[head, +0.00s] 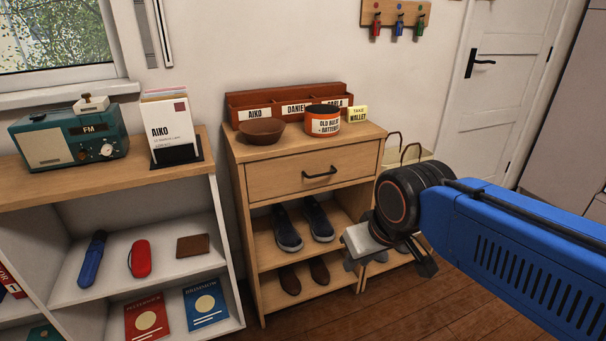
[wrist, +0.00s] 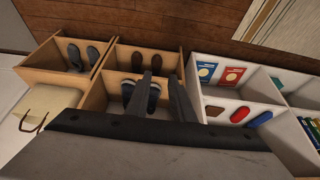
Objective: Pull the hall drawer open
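The hall drawer (head: 308,178) is a light wood front with a dark bar handle (head: 319,172), at the top of a small shoe cabinet in the head view. Its front sits flush in the cabinet, so it looks closed. My gripper (head: 388,266) is in front of the cabinet's right side, lower than the handle and apart from it. In the wrist view its two dark fingers (wrist: 160,80) stand apart with nothing between them, over the upside-down shoe shelves. The handle is not visible there.
On the cabinet top stand a brown bowl (head: 262,131), an orange tin (head: 323,120) and a red letter rack (head: 260,98). Shoes (head: 287,229) fill the shelves below. A white shelf unit (head: 229,272) stands left, and a tan bag (wrist: 50,103) is beside the cabinet. Wooden floor lies in front.

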